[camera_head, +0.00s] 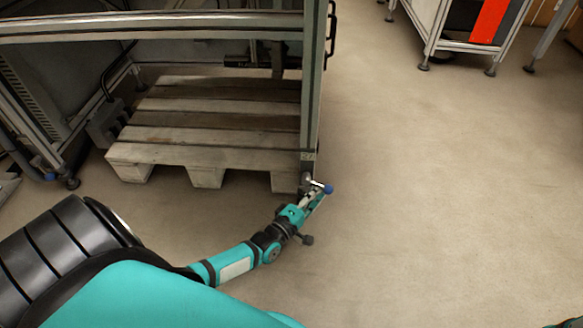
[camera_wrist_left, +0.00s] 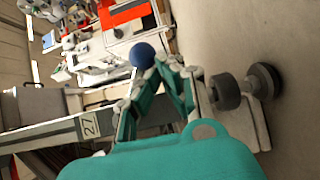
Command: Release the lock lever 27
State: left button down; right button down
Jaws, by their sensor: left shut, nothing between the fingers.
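The lock lever is a short metal rod with a blue ball knob (camera_head: 328,189), low on the frame post just under the label 27 (camera_head: 308,157). The blue knob (camera_wrist_left: 143,54) also shows in the left wrist view, just beyond my fingertips, with the label 27 (camera_wrist_left: 90,125) to its left. My left gripper (camera_head: 317,195) is at the lever, its fingertips close by the knob. In the left wrist view the fingers (camera_wrist_left: 157,72) come together at the tips, shut with nothing held. I cannot tell whether they touch the lever.
A wooden pallet (camera_head: 215,135) lies inside the metal frame (camera_head: 312,90), left of the lever. A caster wheel (camera_wrist_left: 265,80) shows at the right in the wrist view. The floor (camera_head: 450,180) to the right is clear. A cart (camera_head: 465,30) stands at the back.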

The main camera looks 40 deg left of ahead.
pick_arm(q)
jog(key=shift+w+d+r+n+t, duration=0.3)
jog(key=shift+d+r+n+t, duration=0.1)
jog(key=shift+d+n, duration=0.15)
jog(key=shift+w+d+r, duration=0.15)
jog(key=shift+d+r, duration=0.05)
jog(key=shift+r, duration=0.05)
dwell(1.1)
dwell(0.8)
